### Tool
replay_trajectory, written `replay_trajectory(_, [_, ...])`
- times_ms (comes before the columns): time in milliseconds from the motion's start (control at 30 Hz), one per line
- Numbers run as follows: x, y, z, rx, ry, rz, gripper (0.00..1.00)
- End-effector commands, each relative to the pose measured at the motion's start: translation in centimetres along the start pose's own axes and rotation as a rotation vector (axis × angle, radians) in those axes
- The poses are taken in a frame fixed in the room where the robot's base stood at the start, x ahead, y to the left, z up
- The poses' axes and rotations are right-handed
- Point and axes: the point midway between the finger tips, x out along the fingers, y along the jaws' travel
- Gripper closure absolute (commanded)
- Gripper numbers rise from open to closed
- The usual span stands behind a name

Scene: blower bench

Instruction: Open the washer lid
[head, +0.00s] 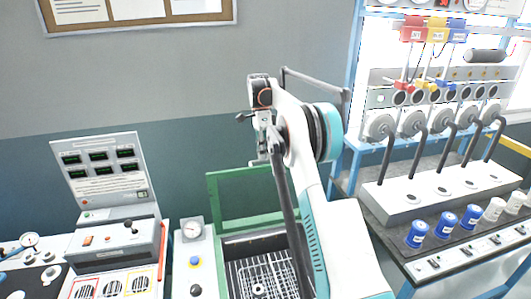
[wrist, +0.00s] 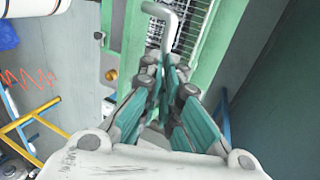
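The washer (head: 268,243) is an open-topped basin with a dark inside and a white wire rack, low in the middle of the head view. Its green-framed lid (head: 211,200) stands raised at the back. In the wrist view the green frame (wrist: 205,60) lies beyond my gripper, with the wire rack behind. A bent light-grey bar handle (wrist: 172,18) reaches towards my fingertips. My gripper (wrist: 166,72) has its teal-padded fingers close together at the tips, right at the bar's end. Whether they grip the bar is hidden. In the head view my gripper (head: 260,158) hangs just above the lid.
A panel with a gauge (head: 194,230) stands left of the washer. Further left is a console with displays (head: 103,170). At right is a bench with blue-framed shelving (head: 352,100), hoses and blue jars (head: 444,223). My arm hides the washer's right side.

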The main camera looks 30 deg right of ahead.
Motion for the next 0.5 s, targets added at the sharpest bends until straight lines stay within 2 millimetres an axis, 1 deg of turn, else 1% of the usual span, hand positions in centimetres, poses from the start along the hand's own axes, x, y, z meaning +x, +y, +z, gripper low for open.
replay_trajectory(33, [1.44,-1.25,0.07,0.0,-0.001,-0.018,1.0])
replay_trajectory(300, [1.46,-1.26,0.08,0.0,-0.001,-0.018,1.0])
replay_trajectory(400, [1.45,-1.25,0.08,-0.001,-0.001,-0.018,0.76])
replay_trajectory(433, [1.45,-1.25,0.09,-0.001,-0.001,-0.018,0.7])
replay_trajectory(467, [1.44,-1.25,0.09,-0.001,-0.001,-0.018,0.7])
replay_trajectory(500, [1.43,-1.25,0.09,-0.001,-0.001,-0.018,0.65])
